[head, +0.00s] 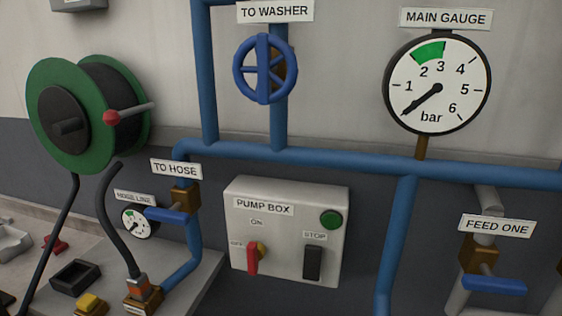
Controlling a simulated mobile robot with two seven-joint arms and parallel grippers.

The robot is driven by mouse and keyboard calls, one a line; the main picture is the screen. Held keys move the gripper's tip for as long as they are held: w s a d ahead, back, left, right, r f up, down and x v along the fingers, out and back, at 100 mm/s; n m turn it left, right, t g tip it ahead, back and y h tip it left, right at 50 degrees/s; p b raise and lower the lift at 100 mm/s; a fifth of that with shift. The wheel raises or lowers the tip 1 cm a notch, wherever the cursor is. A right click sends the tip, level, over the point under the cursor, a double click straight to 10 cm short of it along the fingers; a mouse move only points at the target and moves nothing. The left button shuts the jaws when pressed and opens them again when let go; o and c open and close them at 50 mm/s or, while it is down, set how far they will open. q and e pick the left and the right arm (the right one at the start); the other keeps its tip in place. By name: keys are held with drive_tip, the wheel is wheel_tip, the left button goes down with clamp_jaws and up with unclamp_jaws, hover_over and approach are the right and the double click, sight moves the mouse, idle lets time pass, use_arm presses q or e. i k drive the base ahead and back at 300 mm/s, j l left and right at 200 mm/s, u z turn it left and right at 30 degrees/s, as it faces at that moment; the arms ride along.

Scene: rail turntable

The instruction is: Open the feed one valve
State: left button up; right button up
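The feed one valve (478,255) is at the lower right in the head view. It has a brass body on a grey pipe, under a white FEED ONE label (497,227). Its blue lever handle (495,285) points right, roughly crosswise to the pipe, which runs up and down. The lower pipe is partly cut off by the picture's bottom edge. Neither of my grippers shows in this view.
Left of the valve are a blue pipe (396,245) and the pump box (288,225) with a red switch. The main gauge (437,84) needle points to the low end. A TO HOSE valve (183,198) and hose reel (60,115) are at left.

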sight(487, 283)
drive_tip(key=z, duration=1.5)
drive_tip(key=l+z, duration=0.2)
drive_tip(key=l, duration=1.25)
